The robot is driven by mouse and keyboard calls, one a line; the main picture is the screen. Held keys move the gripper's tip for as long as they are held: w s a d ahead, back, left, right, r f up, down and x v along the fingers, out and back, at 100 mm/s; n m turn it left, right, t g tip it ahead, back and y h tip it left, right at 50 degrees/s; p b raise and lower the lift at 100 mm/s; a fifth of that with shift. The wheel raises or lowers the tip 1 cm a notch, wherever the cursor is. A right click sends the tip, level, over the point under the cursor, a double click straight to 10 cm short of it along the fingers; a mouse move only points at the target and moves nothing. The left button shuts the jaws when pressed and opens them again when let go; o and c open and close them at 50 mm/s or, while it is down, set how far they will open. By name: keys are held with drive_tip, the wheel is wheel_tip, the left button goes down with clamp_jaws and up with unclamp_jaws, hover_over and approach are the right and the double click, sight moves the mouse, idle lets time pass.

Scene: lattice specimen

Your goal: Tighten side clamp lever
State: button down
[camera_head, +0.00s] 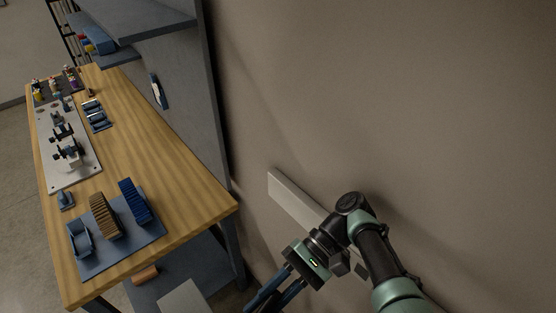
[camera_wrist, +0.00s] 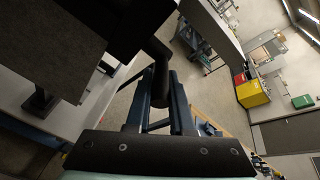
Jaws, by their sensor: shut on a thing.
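In the wrist view, a black rounded lever (camera_wrist: 155,52), which looks like the side clamp lever, runs down from a dark body (camera_wrist: 120,22) at the top. My gripper (camera_wrist: 163,92) is shut on the lever's lower end, which sits between the two blue fingers. In the head view, my gripper (camera_head: 272,292) is low at the bottom, right of the wooden workbench, with its blue fingers pointing down and left. The lever cannot be made out there, and the fingertips run to the bottom edge. The lever's tightness cannot be told.
The wooden workbench (camera_head: 152,158) carries a blue-grey mat (camera_head: 110,262) with upright racks and a pale plate (camera_head: 88,178) with fixtures. A grey panel (camera_head: 185,95) and beige wall (camera_head: 400,90) stand behind it. The wrist view shows yellow and red bins (camera_wrist: 250,94) far off.

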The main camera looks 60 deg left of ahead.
drive_tip(key=c, duration=0.7)
unclamp_jaws()
